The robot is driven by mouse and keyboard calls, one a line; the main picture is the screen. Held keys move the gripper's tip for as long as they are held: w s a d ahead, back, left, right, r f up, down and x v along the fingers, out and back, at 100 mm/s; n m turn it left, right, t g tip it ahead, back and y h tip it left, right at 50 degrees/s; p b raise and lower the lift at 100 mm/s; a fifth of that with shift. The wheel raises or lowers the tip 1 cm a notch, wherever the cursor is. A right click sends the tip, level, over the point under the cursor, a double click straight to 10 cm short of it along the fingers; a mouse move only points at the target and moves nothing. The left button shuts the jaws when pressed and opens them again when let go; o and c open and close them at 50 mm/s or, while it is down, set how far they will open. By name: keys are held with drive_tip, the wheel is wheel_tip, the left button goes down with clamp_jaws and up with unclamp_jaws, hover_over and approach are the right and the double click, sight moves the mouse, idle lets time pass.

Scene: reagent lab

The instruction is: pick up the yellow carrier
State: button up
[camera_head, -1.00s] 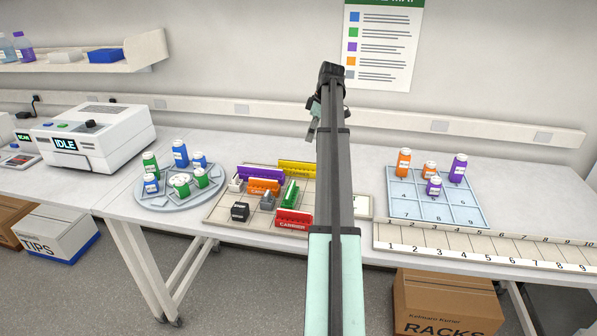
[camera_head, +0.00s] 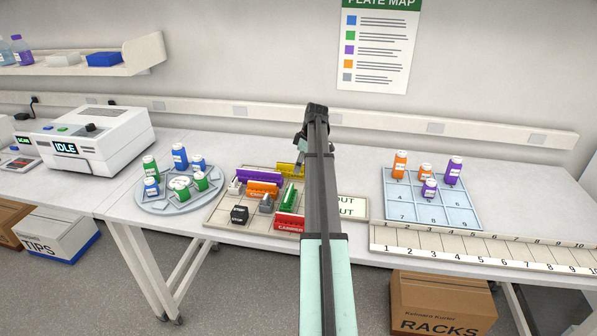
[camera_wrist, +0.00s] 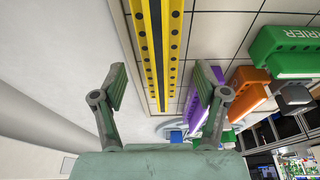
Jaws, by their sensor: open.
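The yellow carrier (camera_head: 287,170) lies at the back of the gridded tray (camera_head: 222,215), left of my arm in the head view; my arm hides its right part. In the wrist view the yellow carrier (camera_wrist: 157,45) is a long bar with a row of dark holes, running up and down between my two fingers. My gripper (camera_wrist: 160,85) is open, with one finger on each side of the bar. The fingers look apart from it, and I cannot tell how high they are above it. In the head view my gripper (camera_head: 301,150) is partly hidden behind my arm.
Purple (camera_head: 254,177), orange (camera_head: 263,188), green (camera_head: 288,194) and red (camera_head: 289,222) carriers stand on the same tray, with black and grey blocks. A round rack (camera_head: 160,203) of bottles stands left. A blue numbered grid (camera_head: 400,215) with bottles is at right.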

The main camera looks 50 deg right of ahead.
drive_tip(key=shift+p+x, duration=0.5)
drive_tip(key=shift+x, duration=1.3)
drive_tip(key=shift+r, duration=0.1)
drive_tip(key=c, duration=1.4)
drive_tip(key=shift+r, duration=0.15)
